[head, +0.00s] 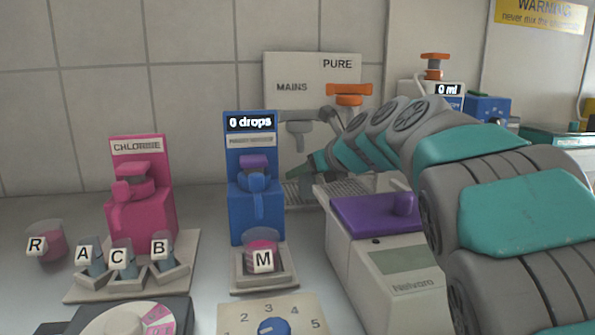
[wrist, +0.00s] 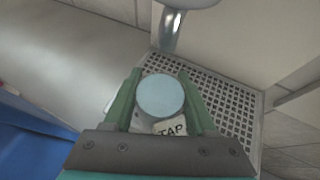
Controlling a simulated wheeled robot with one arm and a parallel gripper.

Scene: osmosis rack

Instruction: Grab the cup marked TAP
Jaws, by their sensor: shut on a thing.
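The cup marked TAP (wrist: 160,97) shows in the wrist view between the two fingers of my gripper (wrist: 158,100). Its round pale blue top faces the camera, and the TAP label (wrist: 170,129) shows at its lower edge. The green fingers are shut on the cup's two sides. The cup is over or on the perforated drip grate (wrist: 222,103), below a metal spout (wrist: 171,30); I cannot tell whether it touches the grate. In the head view my gripper (head: 312,165) is at the MAINS/PURE dispenser (head: 290,87), and the cup is not clearly visible there.
A blue drops dispenser (head: 256,205) stands left of my arm, with cup M (head: 263,257) under it. A pink CHLORIDE dispenser (head: 140,200) stands further left, with cups A, C and B in front and cup R (head: 47,245) beside. A purple-lidded box (head: 385,250) is below my arm.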

